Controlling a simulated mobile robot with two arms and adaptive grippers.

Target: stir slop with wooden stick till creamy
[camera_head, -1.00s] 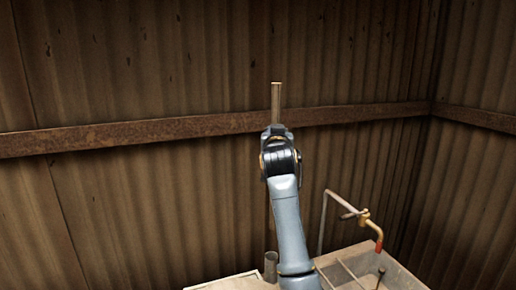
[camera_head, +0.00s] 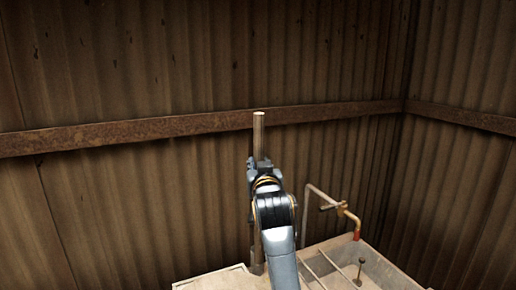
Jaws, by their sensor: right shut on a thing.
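A wooden stick (camera_head: 259,133) stands nearly upright in the middle of the view. My right gripper (camera_head: 259,165) is shut on it, and the stick's top end sticks up above the gripper. Part of the stick's lower length shows below the gripper, beside my arm. Its lower end is hard to make out near a small grey cylinder at the bottom of the view. No slop can be seen. My left gripper is not in view.
A grey basin (camera_head: 385,270) with bars across it is at the lower right. A bent pipe with a brass tap (camera_head: 345,209) rises behind it. A pale flat surface (camera_head: 215,279) lies at the bottom. Corrugated walls with a rusty beam (camera_head: 130,132) stand behind.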

